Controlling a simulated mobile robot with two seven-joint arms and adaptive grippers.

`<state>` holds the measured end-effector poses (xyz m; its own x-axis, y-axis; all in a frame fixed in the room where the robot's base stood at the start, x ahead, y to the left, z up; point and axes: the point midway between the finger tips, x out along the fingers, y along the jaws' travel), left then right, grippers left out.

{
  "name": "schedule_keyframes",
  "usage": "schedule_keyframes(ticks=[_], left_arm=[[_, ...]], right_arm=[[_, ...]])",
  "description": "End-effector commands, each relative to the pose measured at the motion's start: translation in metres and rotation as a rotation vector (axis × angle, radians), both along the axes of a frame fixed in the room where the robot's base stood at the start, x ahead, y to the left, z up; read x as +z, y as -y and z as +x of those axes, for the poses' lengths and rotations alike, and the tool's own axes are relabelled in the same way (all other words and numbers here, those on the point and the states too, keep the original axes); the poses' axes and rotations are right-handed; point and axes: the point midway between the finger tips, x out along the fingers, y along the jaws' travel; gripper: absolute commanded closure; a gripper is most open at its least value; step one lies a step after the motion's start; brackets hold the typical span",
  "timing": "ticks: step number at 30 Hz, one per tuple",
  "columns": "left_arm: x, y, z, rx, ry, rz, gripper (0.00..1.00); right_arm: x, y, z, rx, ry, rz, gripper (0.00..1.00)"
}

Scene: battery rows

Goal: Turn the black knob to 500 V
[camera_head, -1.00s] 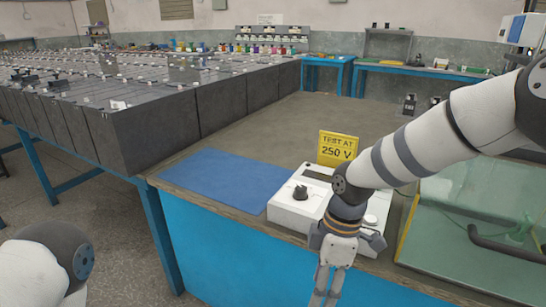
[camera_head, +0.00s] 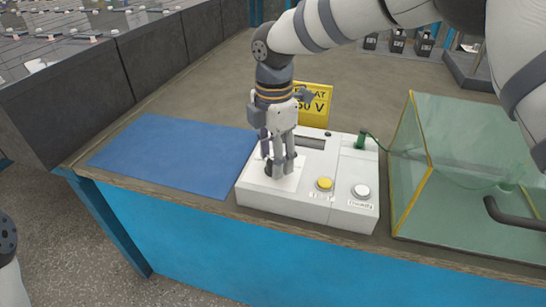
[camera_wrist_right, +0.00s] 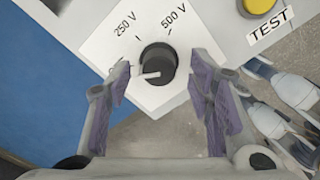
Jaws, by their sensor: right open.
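The black knob (camera_wrist_right: 157,62) sits on the white label plate of a white tester box (camera_head: 345,165). Its white pointer points left in the right wrist view, toward neither the 250 V mark at upper left nor the 500 V mark (camera_wrist_right: 174,17) at upper right. My right gripper (camera_head: 279,165) points down over the knob, which is partly hidden in the head view (camera_head: 270,172). In the wrist view its open fingers (camera_wrist_right: 160,76) stand on either side of the knob, with gaps showing. My left gripper is out of view.
A yellow test button (camera_head: 324,184) and a white button (camera_head: 361,191) lie right of the knob. A yellow sign (camera_head: 318,104) stands behind the box, partly covered by my gripper. A blue mat (camera_head: 175,150) lies left; a glass case (camera_head: 450,150) stands right.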

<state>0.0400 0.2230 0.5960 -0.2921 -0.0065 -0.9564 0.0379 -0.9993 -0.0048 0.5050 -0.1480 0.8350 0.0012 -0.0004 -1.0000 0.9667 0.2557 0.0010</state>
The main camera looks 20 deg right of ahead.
Motion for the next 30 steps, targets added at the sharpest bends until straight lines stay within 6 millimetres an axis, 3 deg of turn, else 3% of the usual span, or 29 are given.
schedule_keyframes(ticks=[10, 17, 30], left_arm=[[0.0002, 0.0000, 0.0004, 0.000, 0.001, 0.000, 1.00], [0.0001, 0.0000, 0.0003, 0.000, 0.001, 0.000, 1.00], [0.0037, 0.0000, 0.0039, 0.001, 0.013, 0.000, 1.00]], right_arm=[[-0.0090, 0.0000, -0.0003, -0.001, 0.000, 0.000, 0.52], [-0.0089, 0.0000, -0.0003, -0.001, 0.000, 0.000, 1.00], [-0.0074, 0.0000, 0.0000, -0.086, 0.002, -0.001, 1.00]])
